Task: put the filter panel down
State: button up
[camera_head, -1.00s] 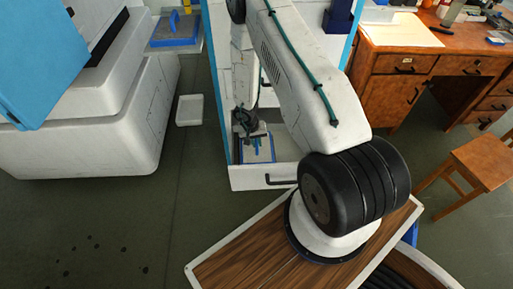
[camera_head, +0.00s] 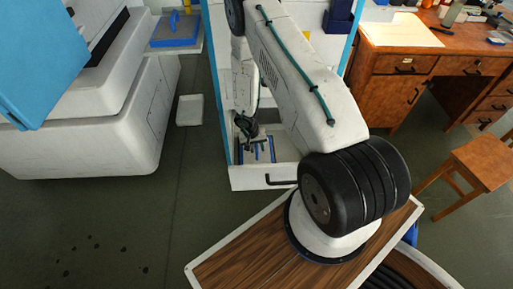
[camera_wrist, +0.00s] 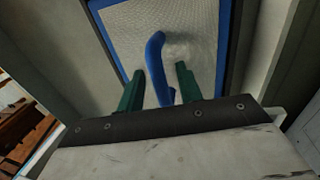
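The filter panel has a blue frame, a pale mesh face and a blue handle (camera_wrist: 156,62); its mesh (camera_wrist: 196,25) fills the top of the wrist view. In the head view it is a small patch of blue (camera_head: 264,154) inside the white open drawer (camera_head: 245,180), partly hidden by my arm. My gripper's two green fingers (camera_wrist: 160,86) stand apart on either side of the handle, with a visible gap on both sides. In the head view my gripper (camera_head: 250,135) is over the drawer. Whether the panel rests fully on the drawer floor is hard to see.
A similar blue panel with a handle (camera_head: 176,37) lies on a pale stand at the back left. A white tray (camera_head: 190,110) is on the floor left of the drawer. A white machine (camera_head: 90,130) stands left; a wooden desk (camera_head: 400,40) and stool (camera_head: 480,165) stand right.

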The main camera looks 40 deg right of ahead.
jog(key=w+a+r+n+t, duration=0.15)
jog(key=w+r, duration=0.25)
jog(key=r, duration=0.7)
jog(key=w+a+r+t+y, duration=0.1)
jog(key=w+a+r+t, duration=0.25)
jog(key=r, duration=0.75)
jog(key=w+a+r+t, duration=0.2)
jog(key=w+r, duration=0.3)
jog(key=r, duration=0.5)
jog(key=s+a+r+n+t+y, duration=0.1)
jog(key=s+a+r+n+y, duration=0.15)
jog(key=a+r, duration=0.55)
jog(key=s+a+r+n+t+y, duration=0.1)
jog(key=s+a+r+y, duration=0.2)
jog(key=r, duration=0.9)
jog(key=s+a+r+n+g, duration=0.2)
jog(key=s+a+r, duration=0.15)
jog(key=s, duration=0.45)
jog(key=s+a+r+n+g, duration=0.1)
jog(key=s+a+r+g, duration=0.2)
jog(key=s, duration=0.5)
jog(key=s+d+r+h, duration=0.1)
jog(key=s+d, duration=0.3)
jog(key=s, duration=0.5)
jog(key=s+d+r+m+g+h, duration=0.1)
jog(key=s+d+h, duration=0.2)
jog(key=s, duration=0.6)
jog(key=shift+s+d+g+h, duration=0.2)
jog(key=shift+d+g+h, duration=0.1)
jog(key=shift+d+h, duration=0.05)
